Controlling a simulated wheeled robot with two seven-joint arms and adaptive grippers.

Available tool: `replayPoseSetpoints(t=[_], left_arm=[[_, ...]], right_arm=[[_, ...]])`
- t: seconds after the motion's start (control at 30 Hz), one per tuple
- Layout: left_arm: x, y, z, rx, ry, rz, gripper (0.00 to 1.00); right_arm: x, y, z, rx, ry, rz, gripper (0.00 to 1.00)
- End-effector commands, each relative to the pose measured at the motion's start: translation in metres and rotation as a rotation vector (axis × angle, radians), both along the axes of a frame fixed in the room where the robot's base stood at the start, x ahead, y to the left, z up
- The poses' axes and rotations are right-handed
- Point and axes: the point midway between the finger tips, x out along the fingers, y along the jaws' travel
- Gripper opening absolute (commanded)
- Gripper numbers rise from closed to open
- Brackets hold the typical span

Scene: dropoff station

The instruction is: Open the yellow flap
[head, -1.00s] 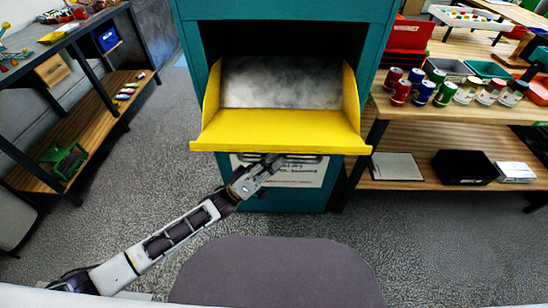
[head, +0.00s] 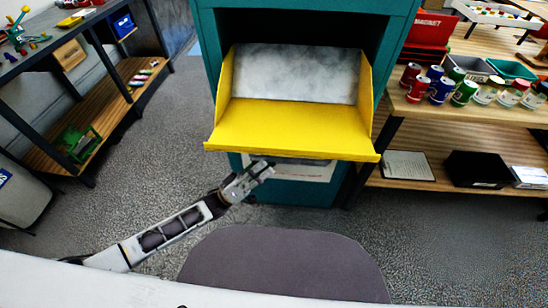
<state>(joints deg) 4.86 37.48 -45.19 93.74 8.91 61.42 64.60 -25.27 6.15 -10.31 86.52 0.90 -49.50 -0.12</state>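The yellow flap (head: 290,129) stands out from the front of the teal station (head: 207,60). It is tipped open, with its broad yellow face and side walls showing and a grey mottled panel (head: 296,74) behind it. My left gripper (head: 268,169) is below the flap's front edge, in front of the white label. Its fingers look spread, with nothing seen between them. It appears apart from the flap. My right gripper is not in view.
A wooden shelf unit (head: 450,133) with several cans, a black box (head: 478,169) and a clipboard (head: 408,165) stands at right. A dark-framed shelf (head: 110,105) stands at left. Grey carpet (head: 160,165) is clear between it and the station.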

Motion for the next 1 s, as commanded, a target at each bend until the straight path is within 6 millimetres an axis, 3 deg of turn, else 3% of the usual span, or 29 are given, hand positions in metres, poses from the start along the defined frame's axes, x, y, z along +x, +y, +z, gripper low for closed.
replayPoseSetpoints(t=[0.33, 1.0], left_arm=[[-0.016, 0.024, -0.021, -0.004, -0.005, -0.007, 0.25], [-0.017, 0.030, -0.027, -0.002, -0.005, -0.004, 0.25]], right_arm=[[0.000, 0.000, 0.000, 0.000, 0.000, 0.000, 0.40], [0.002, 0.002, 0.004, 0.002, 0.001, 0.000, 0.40]])
